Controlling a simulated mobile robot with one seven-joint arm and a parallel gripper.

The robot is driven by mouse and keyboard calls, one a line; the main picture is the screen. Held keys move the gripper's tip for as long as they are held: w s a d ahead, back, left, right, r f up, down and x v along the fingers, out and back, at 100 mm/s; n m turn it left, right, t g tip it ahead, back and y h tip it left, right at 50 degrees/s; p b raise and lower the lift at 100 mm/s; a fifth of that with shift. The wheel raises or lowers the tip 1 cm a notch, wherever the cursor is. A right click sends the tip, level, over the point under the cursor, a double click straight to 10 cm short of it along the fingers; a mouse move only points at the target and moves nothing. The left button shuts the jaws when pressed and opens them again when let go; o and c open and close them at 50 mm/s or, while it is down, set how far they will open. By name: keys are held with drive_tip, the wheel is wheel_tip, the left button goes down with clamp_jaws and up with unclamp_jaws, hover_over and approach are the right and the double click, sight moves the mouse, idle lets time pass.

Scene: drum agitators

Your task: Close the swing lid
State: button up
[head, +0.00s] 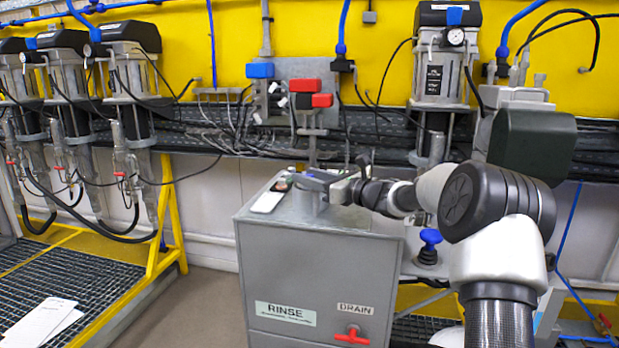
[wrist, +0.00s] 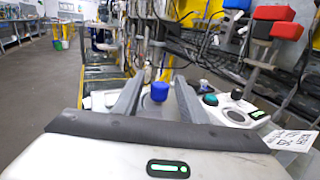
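A grey cabinet (head: 320,265) labelled RINSE and DRAIN stands in the middle of the head view. A short grey cylinder (head: 306,203) stands on its top. My gripper (head: 312,180) reaches in from the right, low over the cabinet top beside the cylinder; contact cannot be told. In the wrist view my gripper (wrist: 158,86) is open, its two grey fingers apart. A blue knob (wrist: 160,91) shows between the fingers, seemingly beyond them. I cannot clearly make out the swing lid; the fingers and arm hide part of the cabinet top.
A white flat object (head: 268,202) lies on the cabinet top's left side. A red drain valve (head: 351,335) sticks out of its front. Red blocks (head: 306,85) with cables hang above. A blue knob (head: 430,237) stands right of the cabinet.

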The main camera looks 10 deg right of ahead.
clamp_jaws()
drive_tip(key=shift+a+f+n+g+y+b, duration=0.1)
drive_tip(key=shift+a+n+g+y+b, duration=0.15)
drive_tip(key=shift+n+g+y+b, duration=0.4)
drive_tip(key=shift+a+r+n+g+y, duration=0.1)
drive_tip(key=shift+r+n+g+y, duration=0.1)
drive_tip(key=shift+n+g+y, duration=0.2)
drive_tip(key=shift+s+a+n+g+y, duration=0.15)
drive_tip(key=shift+n+g+y, duration=0.1)
drive_tip(key=shift+g+y, duration=0.15)
